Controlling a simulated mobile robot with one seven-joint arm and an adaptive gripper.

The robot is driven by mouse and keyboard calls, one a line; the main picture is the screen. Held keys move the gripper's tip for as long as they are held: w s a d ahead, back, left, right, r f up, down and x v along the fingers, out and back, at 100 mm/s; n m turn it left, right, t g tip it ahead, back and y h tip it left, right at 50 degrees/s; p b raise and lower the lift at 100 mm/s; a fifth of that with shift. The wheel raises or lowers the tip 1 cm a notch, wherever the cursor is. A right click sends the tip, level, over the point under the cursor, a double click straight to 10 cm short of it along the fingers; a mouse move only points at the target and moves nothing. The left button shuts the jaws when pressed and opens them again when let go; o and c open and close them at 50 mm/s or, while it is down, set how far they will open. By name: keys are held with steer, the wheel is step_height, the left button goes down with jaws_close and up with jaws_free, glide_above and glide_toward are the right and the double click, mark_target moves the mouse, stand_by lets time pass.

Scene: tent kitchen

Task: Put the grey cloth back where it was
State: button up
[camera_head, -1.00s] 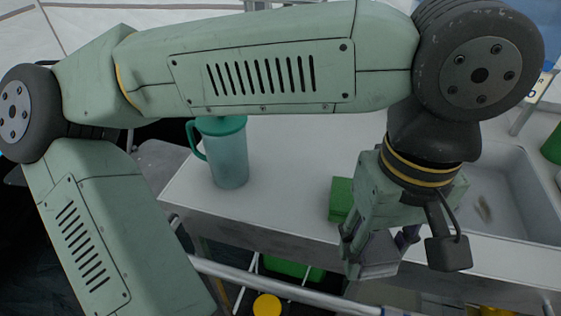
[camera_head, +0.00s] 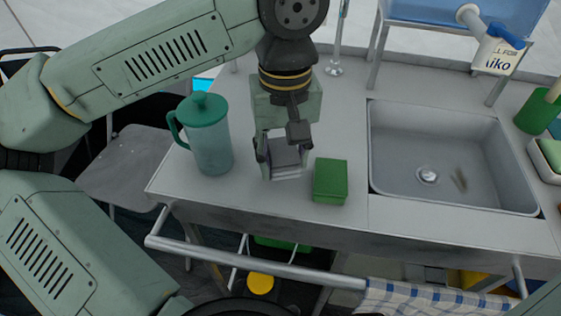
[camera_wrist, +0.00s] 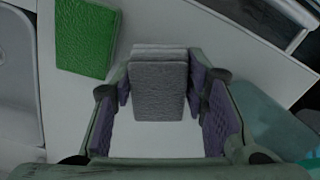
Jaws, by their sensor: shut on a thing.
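The grey cloth (camera_head: 285,170) is a small folded, textured block. It is between the fingers of my gripper (camera_head: 283,160), over the counter left of the sink. In the wrist view the cloth (camera_wrist: 160,88) sits between the purple finger pads, and my gripper (camera_wrist: 160,110) is shut on it. A green folded block (camera_head: 330,181), perhaps another cloth, lies on the counter just right of my gripper; it also shows in the wrist view (camera_wrist: 86,36). I cannot tell whether the grey cloth touches the counter.
A teal-lidded pitcher (camera_head: 208,140) stands on the counter left of my gripper. The sink (camera_head: 440,165) is to the right and a tap (camera_head: 335,66) behind. A rail (camera_head: 235,262) with a checkered towel (camera_head: 420,300) runs along the front. Counter (camera_head: 255,205) in front is clear.

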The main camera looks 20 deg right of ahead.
mark_target(280, 166)
steer(key=f, duration=0.3)
steer(key=shift+w+a+f+p, duration=0.1)
steer(key=shift+w+a+p, duration=0.05)
steer(key=shift+w+p, duration=0.25)
steer(key=shift+f, duration=0.2)
steer(key=shift+f+b, duration=0.35)
steer(key=shift+b, duration=0.05)
steer(key=o, duration=1.3)
steer(key=shift+r, duration=0.1)
steer(key=shift+r, duration=0.15)
steer(key=shift+r+p, duration=0.3)
steer(key=shift+p, duration=0.3)
step_height(280, 166, up, 12)
steer(key=shift+f+b, duration=0.2)
steer(key=shift+b, duration=0.3)
